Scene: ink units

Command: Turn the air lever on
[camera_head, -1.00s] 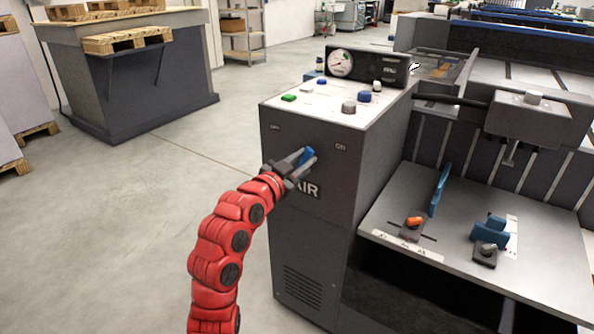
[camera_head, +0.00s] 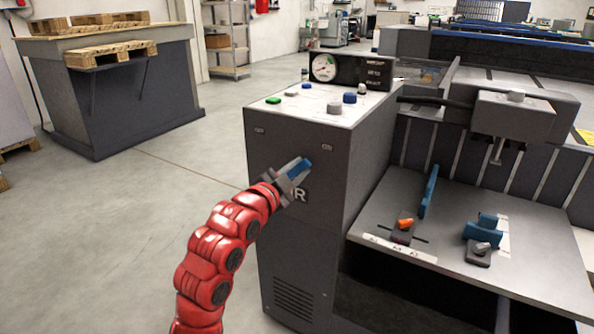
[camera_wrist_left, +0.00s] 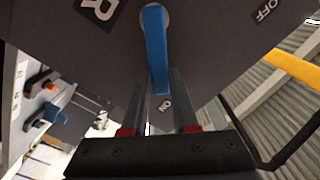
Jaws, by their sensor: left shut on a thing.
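The blue air lever (camera_head: 301,166) sits on the front face of the dark grey cabinet (camera_head: 330,225), tilted up and to the right. My left gripper (camera_head: 295,172) is shut on it. In the left wrist view, the lever (camera_wrist_left: 155,45) runs from its round pivot down between the fingers of my left gripper (camera_wrist_left: 161,90). Its free end points towards the ON label (camera_wrist_left: 166,105); the OFF label (camera_wrist_left: 263,12) is off to the side. In the head view, the ON label (camera_head: 327,147) is above right of the lever. My gripper hides part of the AIR lettering. My right gripper is not in view.
Buttons and a pressure gauge (camera_head: 324,67) sit on top of the cabinet. To the right is a metal feed table (camera_head: 470,240) with blue guides and an orange knob (camera_head: 405,223). Open floor (camera_head: 130,240) lies to the left, before a dark counter (camera_head: 115,95).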

